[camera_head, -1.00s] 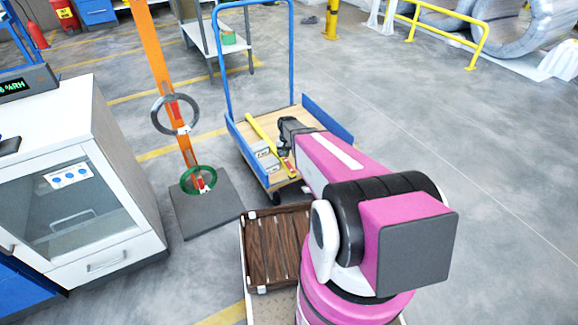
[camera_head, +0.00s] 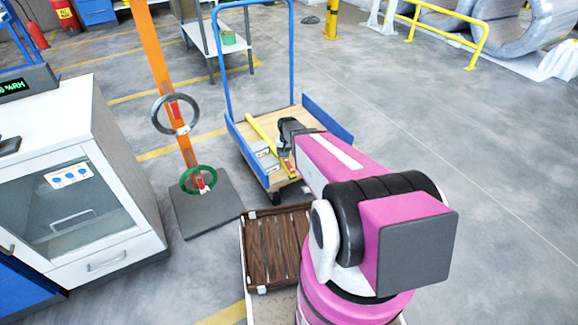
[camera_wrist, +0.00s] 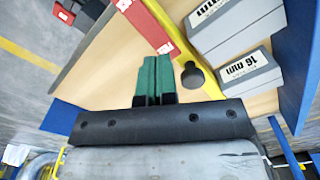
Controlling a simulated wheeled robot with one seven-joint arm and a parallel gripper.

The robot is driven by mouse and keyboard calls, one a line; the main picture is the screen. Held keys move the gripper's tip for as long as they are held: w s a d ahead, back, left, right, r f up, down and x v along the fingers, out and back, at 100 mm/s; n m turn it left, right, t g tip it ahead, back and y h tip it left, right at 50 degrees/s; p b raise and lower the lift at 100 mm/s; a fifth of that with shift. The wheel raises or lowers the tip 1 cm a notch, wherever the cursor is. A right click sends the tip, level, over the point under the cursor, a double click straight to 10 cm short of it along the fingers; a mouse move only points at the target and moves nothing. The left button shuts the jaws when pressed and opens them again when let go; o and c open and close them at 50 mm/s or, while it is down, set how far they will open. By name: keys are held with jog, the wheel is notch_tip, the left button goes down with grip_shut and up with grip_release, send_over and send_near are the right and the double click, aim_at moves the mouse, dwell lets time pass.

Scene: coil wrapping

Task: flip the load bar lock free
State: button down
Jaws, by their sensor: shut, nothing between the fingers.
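The yellow load bar (camera_head: 261,131) lies across the wooden bed of the blue cart (camera_head: 233,133). It also shows in the wrist view (camera_wrist: 207,83), running diagonally past my fingertips. A red lever (camera_wrist: 146,26) with a pale label lies along the bar, and a black round knob (camera_wrist: 192,75) sits beside the bar. The lever looks flat along the bar, but I cannot tell whether it is locked. My gripper (camera_wrist: 154,62) has green fingers, shut together and empty, close to the lever's near end. I cannot tell whether they touch it. In the head view the fingertips are hidden.
Grey blocks, one marked 16 mm (camera_wrist: 244,80), lie on the bed beside the bar. The cart's blue side walls (camera_head: 328,118) border the bed. An orange post (camera_head: 157,55) with rings stands left of the cart. Open floor lies to the right.

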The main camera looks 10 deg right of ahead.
aim_at(287, 162)
jog(key=shift+f, duration=2)
dwell(1.2)
jog(key=shift+r, duration=3.5)
jog(key=s+r+n, duration=0.2)
jog(key=s+r, duration=1.5)
jog(key=s, duration=0.4)
jog(key=shift+s+r, duration=0.15)
jog(key=shift+r, duration=0.15)
